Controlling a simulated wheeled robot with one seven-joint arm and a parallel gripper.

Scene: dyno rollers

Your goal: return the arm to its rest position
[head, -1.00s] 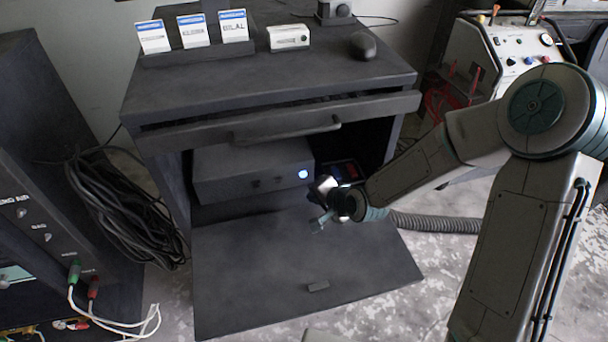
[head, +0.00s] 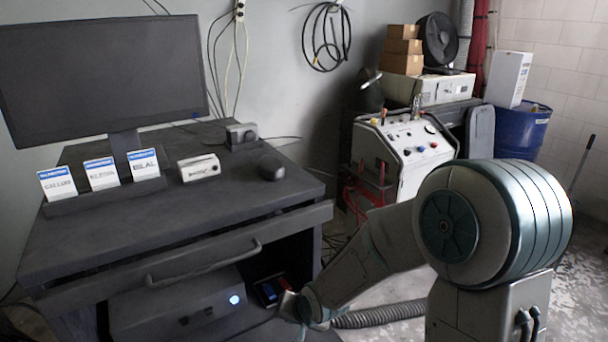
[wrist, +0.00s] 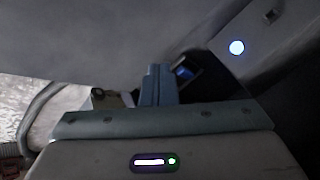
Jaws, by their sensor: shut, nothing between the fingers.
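My arm reaches from the lower right of the head view toward the open lower compartment of the dark desk (head: 200,208). My gripper (head: 303,310) is low in the head view, in front of that compartment and to the right of the computer box (head: 165,305) with its lit blue button. In the wrist view, the two fingers of my gripper (wrist: 158,86) are together, with nothing between them. The lit button (wrist: 236,47) shows at the upper right there. A small dark device with a blue screen (wrist: 187,70) is just beyond the fingers.
The drawer front (head: 190,255) juts out above the compartment, close over my gripper. A ribbed hose (head: 380,314) runs along the floor to the right. A white control console (head: 405,150) stands behind my arm. The monitor (head: 105,75) and card holders are on the desk top.

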